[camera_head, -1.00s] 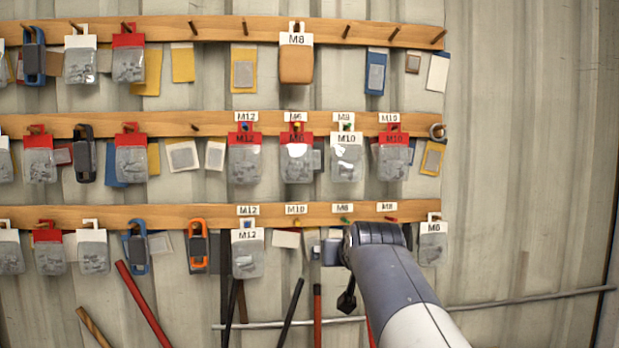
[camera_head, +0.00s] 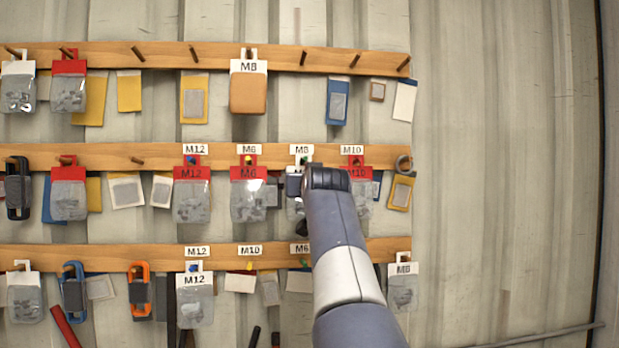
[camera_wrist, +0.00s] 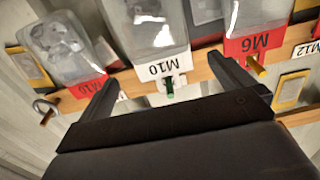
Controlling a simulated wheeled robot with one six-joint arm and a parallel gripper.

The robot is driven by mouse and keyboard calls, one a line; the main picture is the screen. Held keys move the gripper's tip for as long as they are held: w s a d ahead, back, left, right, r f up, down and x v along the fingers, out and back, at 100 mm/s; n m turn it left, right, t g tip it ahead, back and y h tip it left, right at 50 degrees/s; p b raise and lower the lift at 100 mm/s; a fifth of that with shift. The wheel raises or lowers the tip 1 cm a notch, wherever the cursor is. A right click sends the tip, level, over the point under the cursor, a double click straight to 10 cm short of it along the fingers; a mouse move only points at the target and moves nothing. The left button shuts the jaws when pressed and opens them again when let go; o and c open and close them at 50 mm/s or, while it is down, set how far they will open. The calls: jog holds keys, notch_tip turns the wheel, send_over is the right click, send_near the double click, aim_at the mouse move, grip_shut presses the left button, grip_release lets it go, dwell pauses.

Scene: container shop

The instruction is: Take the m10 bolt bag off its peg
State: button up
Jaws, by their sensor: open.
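A white-card M10 bag (camera_wrist: 160,35) hangs on a green-tipped peg (camera_wrist: 170,90), in the middle of the wrist view, which shows the board upside down. In the head view my arm hides most of it, under a shelf label reading M8 (camera_head: 301,149). A red-card M10 bag (camera_wrist: 70,55) hangs beside it; in the head view this bag (camera_head: 358,172) is under an M10 label and partly covered by my arm. My gripper (camera_wrist: 162,69) is open, its fingers on either side of the white card, nothing held. I cannot tell whether they touch it.
A red-card M6 bag (camera_wrist: 248,42) hangs close by my other finger, with a red-card M12 bag (camera_head: 192,195) further left in the head view. A metal ring (camera_head: 403,163) hangs at the rail's right end. The wall right of the rails is clear.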

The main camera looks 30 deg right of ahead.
jog(key=shift+p+x, duration=1.05)
jog(key=shift+x, duration=1.75)
jog(key=shift+c, duration=0.4)
jog(key=c, duration=0.9)
jog(key=shift+r+p, duration=0.4)
jog(key=shift+p, duration=0.1)
jog(key=shift+s+f, duration=0.1)
jog(key=shift+r+b+v, duration=0.15)
jog(key=shift+b+v, duration=0.45)
jog(key=shift+v, duration=0.5)
jog(key=shift+r+b+v, duration=0.15)
jog(key=shift+b+v, duration=0.45)
jog(key=shift+v, duration=0.5)
